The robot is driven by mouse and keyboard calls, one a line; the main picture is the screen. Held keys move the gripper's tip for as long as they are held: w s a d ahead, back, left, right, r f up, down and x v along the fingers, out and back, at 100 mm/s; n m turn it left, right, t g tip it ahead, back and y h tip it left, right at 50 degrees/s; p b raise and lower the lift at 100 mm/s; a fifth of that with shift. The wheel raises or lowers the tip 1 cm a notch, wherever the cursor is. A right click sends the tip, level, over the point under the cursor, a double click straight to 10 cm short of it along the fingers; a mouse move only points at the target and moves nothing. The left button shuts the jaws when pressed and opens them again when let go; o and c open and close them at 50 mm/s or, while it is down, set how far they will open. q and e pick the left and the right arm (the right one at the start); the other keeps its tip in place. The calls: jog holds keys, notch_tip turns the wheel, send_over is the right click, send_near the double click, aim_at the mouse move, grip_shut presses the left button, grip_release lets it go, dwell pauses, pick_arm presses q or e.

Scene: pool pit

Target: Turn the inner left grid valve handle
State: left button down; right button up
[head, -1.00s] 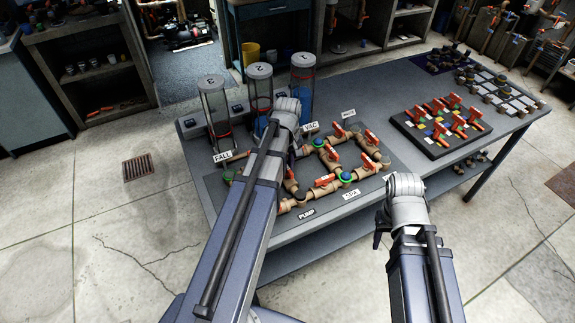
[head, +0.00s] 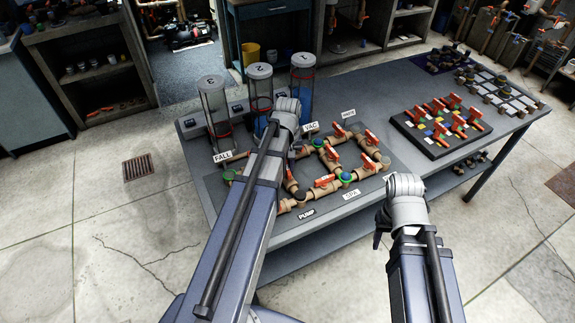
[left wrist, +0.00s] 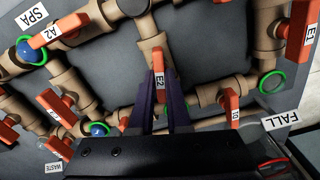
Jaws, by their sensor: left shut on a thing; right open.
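In the left wrist view, my left gripper (left wrist: 162,100) is shut on an orange-red valve handle marked E2 (left wrist: 158,58), with one dark finger on each side of it. The handle sits on a tan pipe valve of the grid board (head: 215,192). In the head view my left forearm hides this handle and most of my left gripper. Other orange handles show around it in the wrist view: A2 (left wrist: 62,29), one marked 10 (left wrist: 232,105) and E1 (left wrist: 302,30). My right gripper (head: 380,228) is open, empty and mostly hidden by its wrist, in front of the table's near edge.
Three clear cylinders (head: 213,108) stand behind the board, with blue liquid visible in two. A black board with several red-handled valves (head: 435,128) lies to the right on the table (head: 375,92). Bare tabletop shows between. The floor has a drain grate (head: 138,166).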

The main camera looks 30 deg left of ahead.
pick_arm(q)
jog(key=m, duration=1.1)
jog(key=shift+m, duration=2.1)
jog(key=c, duration=0.9)
grip_release()
jog(key=shift+r, duration=0.1)
